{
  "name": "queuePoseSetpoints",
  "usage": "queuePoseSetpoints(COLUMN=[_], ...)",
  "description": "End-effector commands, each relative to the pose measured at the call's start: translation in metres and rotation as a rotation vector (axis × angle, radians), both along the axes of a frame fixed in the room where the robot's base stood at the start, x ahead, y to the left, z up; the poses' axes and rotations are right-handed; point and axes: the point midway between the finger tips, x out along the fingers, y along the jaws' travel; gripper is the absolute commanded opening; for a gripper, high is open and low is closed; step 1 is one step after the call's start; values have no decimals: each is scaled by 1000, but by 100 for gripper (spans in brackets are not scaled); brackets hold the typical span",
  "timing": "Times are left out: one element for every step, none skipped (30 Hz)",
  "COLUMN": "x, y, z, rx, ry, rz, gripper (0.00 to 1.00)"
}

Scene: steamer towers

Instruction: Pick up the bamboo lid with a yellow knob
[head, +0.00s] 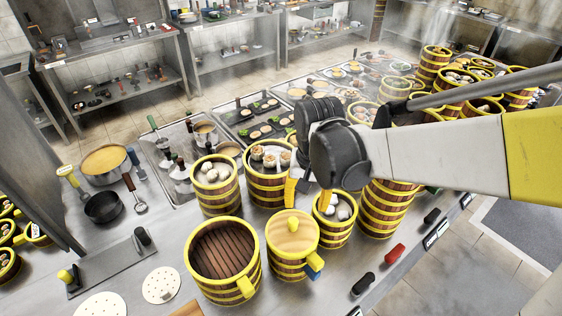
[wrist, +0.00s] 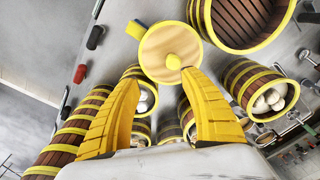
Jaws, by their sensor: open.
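The bamboo lid (head: 280,238) is a pale wooden disc with a yellow rim. It sits on a yellow-banded steamer at the front centre, and its yellow knob (head: 291,223) stands up near the middle. The lid also shows in the wrist view (wrist: 160,42), with its knob (wrist: 173,62) near the right fingertip. My gripper (head: 308,197) is open, with its yellow fingers pointing down just behind the lid in the head view. In the wrist view, my gripper (wrist: 160,80) has nothing between its fingers, and the lid lies beyond the tips. I cannot tell the exact height gap.
An empty open steamer (head: 222,250) stands close left of the lidded one. Steamers with buns (head: 214,174) and a small bun steamer (head: 335,207) crowd behind and to the right. A tall stack (head: 385,205) stands further right. The counter's front edge has knobs and handles (head: 395,252).

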Motion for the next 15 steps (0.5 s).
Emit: queuePoseSetpoints(x=[3,5,5,6,6,6,7,7,7,7,7,7,7,7,7], y=[6,9,11,13,14,15,15,16,16,16,16,16,16,16,16], z=[8,7,6,5,3,-1,-6,-11,-18,-24,-30,-37,-42,-46,-50], rx=[-5,-8,-11,-12,-14,-15,-15,-16,-16,-16,-16,-15,-15,-15,-16], ry=[21,32,44,51,55,60,63,64,64,64,63,63,63,63,62], rz=[-3,-6,-11,-14,-16,-17,-18,-18,-18,-18,-18,-18,-18,-18,-18], gripper=[52,52,52,52,52,52,52,52,52,52,52,52,52,52,52])
